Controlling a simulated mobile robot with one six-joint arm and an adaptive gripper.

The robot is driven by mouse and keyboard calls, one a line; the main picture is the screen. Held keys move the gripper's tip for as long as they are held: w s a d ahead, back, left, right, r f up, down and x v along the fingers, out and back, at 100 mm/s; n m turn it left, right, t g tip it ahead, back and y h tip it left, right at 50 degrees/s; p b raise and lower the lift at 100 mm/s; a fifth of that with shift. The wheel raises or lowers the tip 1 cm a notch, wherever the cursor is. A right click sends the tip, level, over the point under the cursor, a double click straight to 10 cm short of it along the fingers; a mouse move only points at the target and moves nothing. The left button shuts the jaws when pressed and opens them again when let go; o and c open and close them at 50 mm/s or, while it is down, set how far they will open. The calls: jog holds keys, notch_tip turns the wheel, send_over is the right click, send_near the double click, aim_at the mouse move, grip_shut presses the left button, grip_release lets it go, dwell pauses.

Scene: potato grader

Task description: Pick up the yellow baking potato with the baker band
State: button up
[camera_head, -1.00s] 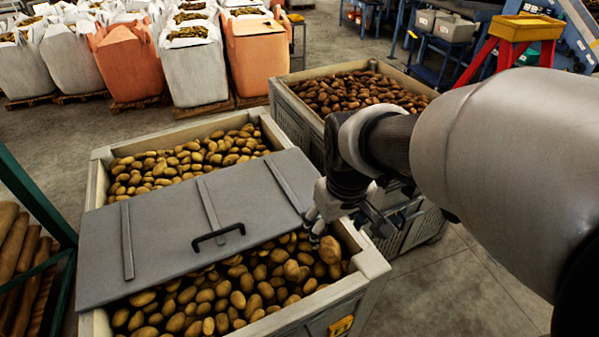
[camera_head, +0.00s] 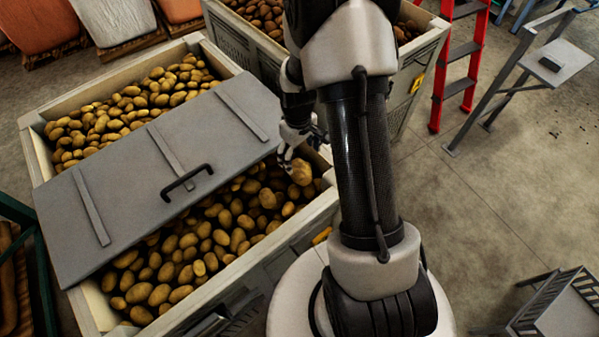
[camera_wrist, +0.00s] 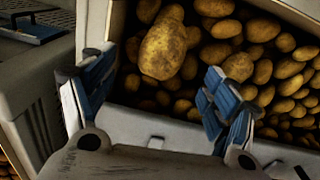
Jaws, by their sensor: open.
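A large, lumpy yellow potato (camera_wrist: 165,48) lies on top of the smaller potatoes in the near crate, close to its wall. It also shows in the head view (camera_head: 301,172), at the right end of the crate's uncovered part. I see no clear band on it. My gripper (camera_wrist: 155,88) is open and empty, with its blue-padded fingers spread on either side below the big potato in the wrist view. In the head view my gripper (camera_head: 300,150) is just beside the big potato, over the crate's right side, partly hidden by my arm.
The pale crate (camera_head: 285,232) holds many potatoes, and a grey lid (camera_head: 150,180) with a black handle lies across its middle. A second crate (camera_head: 425,75) stands behind. A red ladder (camera_head: 462,65) and a grey stand (camera_head: 545,70) are at right, with open floor between.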

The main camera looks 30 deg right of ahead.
aim_at(300, 167)
notch_tip(300, 167, down, 4)
jog(key=shift+d+f+b, duration=0.1)
jog(key=shift+b, duration=0.25)
jog(key=shift+f+b, duration=0.85)
jog(key=shift+f, duration=1.9)
jog(key=shift+s+r, duration=0.1)
jog(key=shift+c, duration=0.5)
jog(key=c, duration=1.2)
jog(key=shift+c, duration=0.3)
jog(key=shift+r, duration=0.1)
